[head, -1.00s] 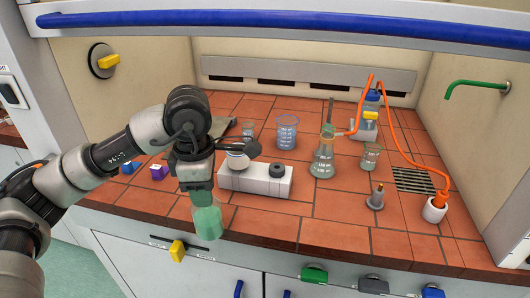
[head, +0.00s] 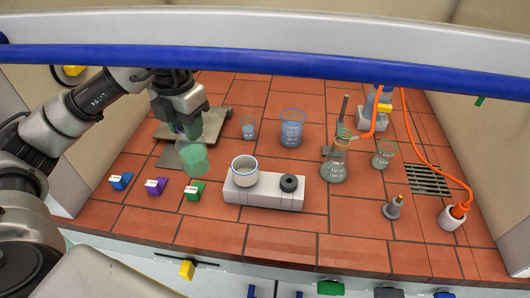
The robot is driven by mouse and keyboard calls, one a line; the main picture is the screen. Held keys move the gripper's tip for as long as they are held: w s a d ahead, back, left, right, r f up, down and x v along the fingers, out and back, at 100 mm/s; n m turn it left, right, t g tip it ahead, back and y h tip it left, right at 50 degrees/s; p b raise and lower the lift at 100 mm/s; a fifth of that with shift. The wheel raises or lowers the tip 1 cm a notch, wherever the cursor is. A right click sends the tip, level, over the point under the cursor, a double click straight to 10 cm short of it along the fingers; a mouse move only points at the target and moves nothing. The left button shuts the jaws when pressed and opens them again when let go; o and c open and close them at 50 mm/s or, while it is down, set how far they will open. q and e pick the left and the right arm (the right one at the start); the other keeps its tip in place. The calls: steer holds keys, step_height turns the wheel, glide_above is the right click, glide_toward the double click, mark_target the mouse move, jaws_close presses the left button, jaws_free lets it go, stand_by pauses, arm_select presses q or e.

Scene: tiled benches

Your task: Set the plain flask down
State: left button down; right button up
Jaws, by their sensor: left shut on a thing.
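My left gripper (head: 188,125) points down at the back left of the tiled bench and is shut on the neck of a plain flask. The plain flask (head: 194,160) is clear with a green tint and hangs upright below the fingers. Its neck is mostly hidden by the gripper. In the picture it overlaps a flat grey plate (head: 168,157) on the tiles; I cannot tell whether its base touches anything. My right gripper is not in view.
A white block with a heater (head: 263,198) holds a white bowl (head: 245,170). Blue, purple and green blocks (head: 157,187) lie at the left. Beakers (head: 292,130) stand behind. A side-arm flask (head: 334,170) with an orange hose stands right. The front tiles are clear.

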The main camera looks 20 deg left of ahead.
arm_select(q)
steer(key=shift+w+r+n, duration=0.15)
steer(key=shift+r+n, duration=0.15)
steer(key=shift+w+a, duration=0.1)
steer(key=shift+w, duration=0.15)
steer(key=w+a+f+p, duration=0.1)
steer(key=w+f+p, duration=0.2)
steer(key=w+f, duration=0.7)
steer(key=shift+w+f+p, duration=0.3)
steer(key=shift+w+f, duration=0.1)
steer(key=shift+w, duration=0.2)
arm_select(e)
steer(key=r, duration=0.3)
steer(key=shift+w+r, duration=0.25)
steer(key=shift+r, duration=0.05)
arm_select(q)
steer(key=shift+f, duration=0.15)
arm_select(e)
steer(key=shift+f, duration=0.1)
arm_select(q)
steer(key=c, duration=0.8)
jaws_free()
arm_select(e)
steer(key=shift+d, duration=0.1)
